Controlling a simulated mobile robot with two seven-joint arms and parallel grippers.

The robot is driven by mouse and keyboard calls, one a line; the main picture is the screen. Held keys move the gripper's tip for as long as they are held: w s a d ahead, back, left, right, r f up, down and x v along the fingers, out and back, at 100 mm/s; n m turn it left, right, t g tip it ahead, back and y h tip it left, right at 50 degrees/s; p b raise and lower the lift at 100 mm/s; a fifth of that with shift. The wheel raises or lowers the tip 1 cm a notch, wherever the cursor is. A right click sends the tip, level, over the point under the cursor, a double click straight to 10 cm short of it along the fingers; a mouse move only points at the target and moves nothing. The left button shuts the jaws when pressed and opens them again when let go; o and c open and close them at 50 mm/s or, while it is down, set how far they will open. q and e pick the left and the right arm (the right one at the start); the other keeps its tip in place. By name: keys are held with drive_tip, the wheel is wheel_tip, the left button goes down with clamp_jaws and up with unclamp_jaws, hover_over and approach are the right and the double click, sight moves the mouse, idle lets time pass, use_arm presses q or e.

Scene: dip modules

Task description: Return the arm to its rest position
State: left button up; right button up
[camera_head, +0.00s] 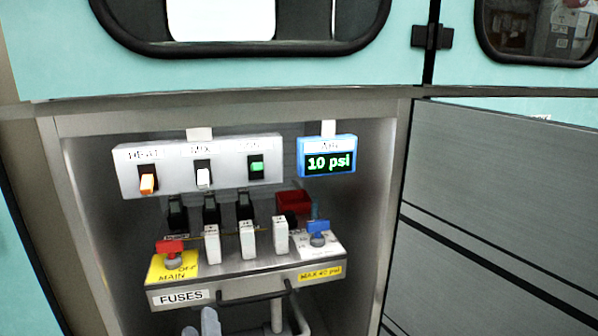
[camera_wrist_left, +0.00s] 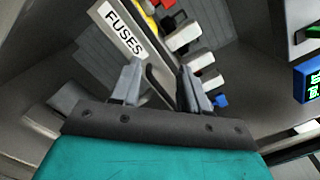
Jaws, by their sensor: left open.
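My left gripper (camera_wrist_left: 160,82) is open in the left wrist view, its two grey fingers apart. No held object shows between them. In the head view only a small grey part of my left gripper (camera_head: 208,322) shows at the bottom edge, below the FUSES label. The rest of that arm is out of the picture. A black handle (camera_head: 252,298) is on the front of the fuse panel, and a dark bar also shows behind the finger gap in the wrist view; I cannot tell whether it touches the fingers. My right gripper is not in view.
The fuse panel (camera_head: 240,280) carries white fuse modules (camera_head: 247,240), a red MAIN switch (camera_head: 172,252) and a blue valve (camera_head: 318,234). Above are a switch box (camera_head: 203,165) and a "10 psi" display (camera_head: 329,161). Cabinet walls (camera_head: 382,220) surround this recess.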

use_arm(q)
drive_tip(key=s+d+f+n+g+h, duration=0.4)
drive_tip(key=s+f+n+g+h, duration=0.6)
drive_tip(key=n, duration=0.9)
drive_tip(key=s+a+r+t+y+p, duration=0.1)
drive_tip(key=s+a+r+p, duration=0.1)
drive_tip(key=r+p, duration=0.4)
drive_tip(key=s+a+r+n+t+y+p, duration=0.1)
drive_tip(key=r+p, duration=0.6)
drive_tip(key=p, duration=0.9)
drive_tip(key=shift+s+a+r+n+t, duration=0.15)
drive_tip(key=shift+s+a+n+t, duration=0.15)
drive_tip(key=shift+s+a+t, duration=0.7)
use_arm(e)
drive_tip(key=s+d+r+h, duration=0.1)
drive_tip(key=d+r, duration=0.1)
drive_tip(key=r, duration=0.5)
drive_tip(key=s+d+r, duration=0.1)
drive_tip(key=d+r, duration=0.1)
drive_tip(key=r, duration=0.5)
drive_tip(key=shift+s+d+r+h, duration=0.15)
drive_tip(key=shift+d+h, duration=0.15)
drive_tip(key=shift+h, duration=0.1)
use_arm(q)
drive_tip(key=shift+s+d+g, duration=0.15)
drive_tip(key=shift+g, duration=0.15)
drive_tip(key=shift+d, duration=0.1)
